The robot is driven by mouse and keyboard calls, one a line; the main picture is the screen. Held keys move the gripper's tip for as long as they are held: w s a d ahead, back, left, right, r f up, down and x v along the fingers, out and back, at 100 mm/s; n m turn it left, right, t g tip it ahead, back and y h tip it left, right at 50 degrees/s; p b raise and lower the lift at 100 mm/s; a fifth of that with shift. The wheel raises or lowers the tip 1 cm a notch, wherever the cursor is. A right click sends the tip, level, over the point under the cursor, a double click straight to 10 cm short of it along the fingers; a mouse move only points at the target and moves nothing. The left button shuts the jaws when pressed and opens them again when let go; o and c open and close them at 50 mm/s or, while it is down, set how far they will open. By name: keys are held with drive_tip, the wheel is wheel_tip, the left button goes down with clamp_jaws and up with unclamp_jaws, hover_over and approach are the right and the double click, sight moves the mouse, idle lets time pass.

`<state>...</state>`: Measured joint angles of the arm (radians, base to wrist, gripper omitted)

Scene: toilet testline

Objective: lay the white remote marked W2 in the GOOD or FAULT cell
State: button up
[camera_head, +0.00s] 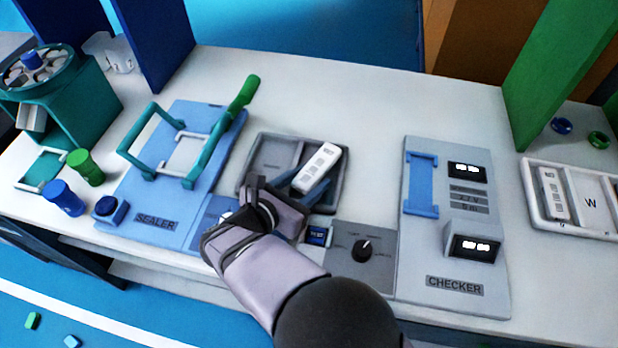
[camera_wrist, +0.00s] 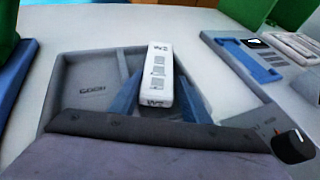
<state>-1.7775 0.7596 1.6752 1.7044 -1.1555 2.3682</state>
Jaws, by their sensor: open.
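The white remote (camera_wrist: 158,62), marked W2 at its near end, is between the two blue fingers of my gripper (camera_wrist: 157,88) in the wrist view. My gripper (camera_head: 308,186) is open, with a finger on each side of the remote. In the head view the remote (camera_head: 321,166) is over the right-hand cell of the dark grey tray (camera_head: 241,180), slanted, its far end by the back rim. Whether it lies fully flat on the cell floor I cannot tell. The left cell, marked GOOD (camera_wrist: 92,91), is empty. The right cell's label is hidden.
The blue sealer (camera_head: 155,205) with its green lever stands left of the tray. The checker (camera_head: 420,255) stands to the right, and a knob panel (camera_head: 375,265) is in front. A white tray (camera_head: 535,205) holding another remote (camera_head: 552,193) is far right.

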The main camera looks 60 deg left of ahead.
drive_tip(key=shift+b+v, duration=0.35)
drive_tip(key=shift+v, duration=1.5)
drive_tip(key=shift+w, duration=0.1)
